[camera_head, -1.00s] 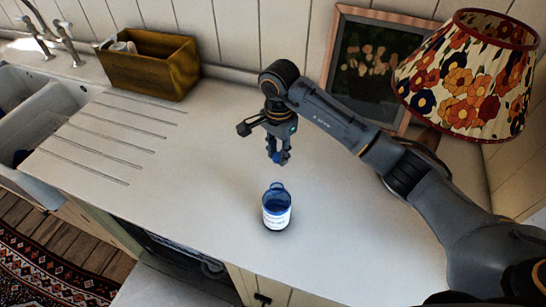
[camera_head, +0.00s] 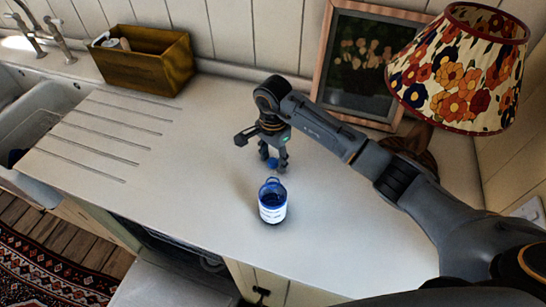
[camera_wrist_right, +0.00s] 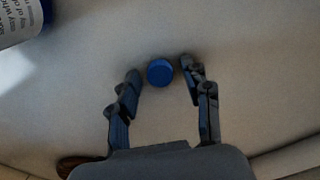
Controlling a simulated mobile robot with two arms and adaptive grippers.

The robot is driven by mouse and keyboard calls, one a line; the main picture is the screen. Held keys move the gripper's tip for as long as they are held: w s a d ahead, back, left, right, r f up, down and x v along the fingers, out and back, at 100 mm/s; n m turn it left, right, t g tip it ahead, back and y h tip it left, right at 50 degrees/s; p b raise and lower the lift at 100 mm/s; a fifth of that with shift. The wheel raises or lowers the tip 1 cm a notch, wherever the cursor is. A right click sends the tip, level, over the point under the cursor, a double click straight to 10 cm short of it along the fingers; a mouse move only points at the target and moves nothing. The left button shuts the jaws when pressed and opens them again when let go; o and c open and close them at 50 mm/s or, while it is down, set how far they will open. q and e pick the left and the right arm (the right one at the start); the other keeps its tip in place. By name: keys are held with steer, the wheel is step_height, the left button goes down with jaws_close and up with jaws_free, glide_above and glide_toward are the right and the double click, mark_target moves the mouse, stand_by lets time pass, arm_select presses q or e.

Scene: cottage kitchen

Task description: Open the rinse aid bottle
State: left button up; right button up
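The rinse aid bottle (camera_head: 272,202), blue with a white label, stands upright on the counter, and its top shows no cap. Part of its label and blue side also shows at the upper left of the right wrist view (camera_wrist_right: 18,22). A round blue cap (camera_head: 271,163) is apart from the bottle, just behind it. My right gripper (camera_head: 274,157) is open around the cap. In the right wrist view the cap (camera_wrist_right: 160,72) sits between the two fingertips with a gap on each side; it appears to rest on the counter. My left gripper is not in view.
A wooden box (camera_head: 146,62) stands at the back left, near the sink (camera_head: 45,108). A framed picture (camera_head: 365,65) and a floral lamp (camera_head: 460,70) stand at the back right. The white counter (camera_head: 190,170) is clear left of the bottle.

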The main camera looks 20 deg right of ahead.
mark_target(273, 161)
steer(key=shift+r, duration=0.15)
step_height(273, 161, up, 12)
steer(key=b, duration=0.3)
steer(key=shift+b, duration=0.3)
